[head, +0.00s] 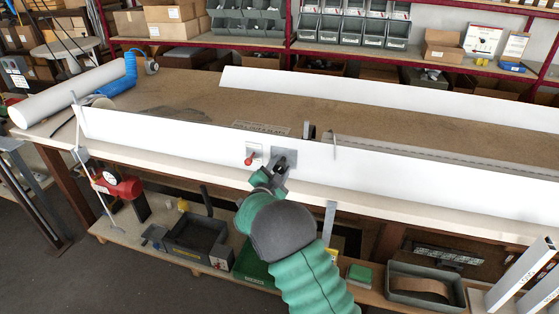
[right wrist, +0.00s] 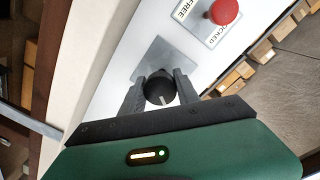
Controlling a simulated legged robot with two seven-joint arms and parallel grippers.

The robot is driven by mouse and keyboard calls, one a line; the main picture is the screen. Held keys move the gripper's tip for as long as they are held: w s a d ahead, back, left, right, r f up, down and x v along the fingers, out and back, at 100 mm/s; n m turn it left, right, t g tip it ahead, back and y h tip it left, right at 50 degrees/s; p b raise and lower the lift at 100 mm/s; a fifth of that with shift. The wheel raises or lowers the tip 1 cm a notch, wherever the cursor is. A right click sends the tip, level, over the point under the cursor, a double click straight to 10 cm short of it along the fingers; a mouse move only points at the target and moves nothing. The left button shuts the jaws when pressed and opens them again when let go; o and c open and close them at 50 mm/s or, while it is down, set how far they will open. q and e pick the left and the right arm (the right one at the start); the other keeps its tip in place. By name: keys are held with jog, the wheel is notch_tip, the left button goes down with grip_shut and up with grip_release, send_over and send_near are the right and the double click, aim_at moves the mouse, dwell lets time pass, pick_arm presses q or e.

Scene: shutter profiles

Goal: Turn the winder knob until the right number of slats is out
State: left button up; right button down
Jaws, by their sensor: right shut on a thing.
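The winder knob (right wrist: 160,89) is black and round with a pale mark, on a square grey metal plate (right wrist: 158,60) on the white front panel (head: 400,163). My right gripper (right wrist: 160,92) has its two fingers on either side of the knob and is shut on it. In the head view the gripper (head: 272,178) hides most of the knob. Beside it, a red knob (right wrist: 224,12) stands on a plate marked FREE and LOCKED; I cannot tell which setting it is at. Behind the panel lies a long grey strip (head: 440,162); I cannot count any slats. My left gripper is out of view.
A printed label (head: 262,128) lies on the brown bench top (head: 200,90) behind the panel. A white roll (head: 70,92) lies at the left. A shelf below holds a dark tray (head: 195,238), a red gauge-like device (head: 122,186) and a grey bin (head: 425,286).

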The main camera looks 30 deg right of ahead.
jog(key=n+p, duration=0.2)
jog(key=n, duration=0.1)
jog(key=shift+r+n, duration=0.3)
jog(key=shift+n+h+p, duration=0.3)
jog(key=shift+n+p, duration=0.9)
jog(key=shift+n, duration=0.4)
jog(key=shift+w, duration=0.1)
jog(key=c, duration=1.1)
grip_release()
jog(key=shift+f, duration=0.1)
jog(key=shift+o, duration=1)
jog(key=shift+w+d+f, duration=0.1)
jog(key=shift+f, duration=0.1)
jog(key=v, duration=1.6)
jog(key=shift+s+a, duration=0.3)
